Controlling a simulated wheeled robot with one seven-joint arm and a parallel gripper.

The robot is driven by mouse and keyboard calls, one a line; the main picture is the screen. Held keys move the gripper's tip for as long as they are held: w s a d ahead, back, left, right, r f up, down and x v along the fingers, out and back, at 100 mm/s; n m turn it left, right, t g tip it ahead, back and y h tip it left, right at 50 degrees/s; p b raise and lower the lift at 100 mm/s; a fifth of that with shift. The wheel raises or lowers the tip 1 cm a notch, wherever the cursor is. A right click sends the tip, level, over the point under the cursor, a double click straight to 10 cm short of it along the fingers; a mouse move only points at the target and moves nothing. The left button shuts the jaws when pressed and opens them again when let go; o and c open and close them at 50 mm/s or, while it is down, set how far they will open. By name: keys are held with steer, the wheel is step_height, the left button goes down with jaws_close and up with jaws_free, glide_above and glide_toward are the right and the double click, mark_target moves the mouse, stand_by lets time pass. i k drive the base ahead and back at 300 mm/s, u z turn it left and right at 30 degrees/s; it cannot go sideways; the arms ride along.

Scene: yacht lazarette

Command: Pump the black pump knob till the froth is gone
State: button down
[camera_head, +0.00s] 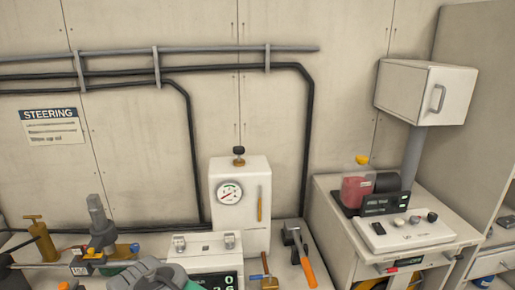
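The black pump knob (238,150) appears to be the dark knob on a brass stem on top of a white housing (249,180) with a round gauge (229,193). It stands upright and nothing touches it. Pinkish-red fluid shows in a clear reservoir (356,191) with a yellow cap on the right-hand cabinet; froth is too small to tell. A grey rounded part with a green edge at the bottom left looks like my arm, below and left of the knob. My gripper's fingers cannot be made out.
A brass hand pump (40,237) and a grey upright fitting (100,228) stand at left. An orange-handled hammer (304,262) lies on the bench, right of a white unit with a digital display (207,252). A white box (424,92) overhangs the right cabinet. The space above the knob is clear.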

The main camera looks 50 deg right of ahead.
mark_target(238, 150)
steer(key=z, duration=0.5)
steer(key=k, duration=1.25)
steer(key=z, duration=0.15)
steer(key=i, duration=0.4)
steer(key=u, duration=1)
steer(key=i, duration=1.6)
steer(key=z, duration=0.8)
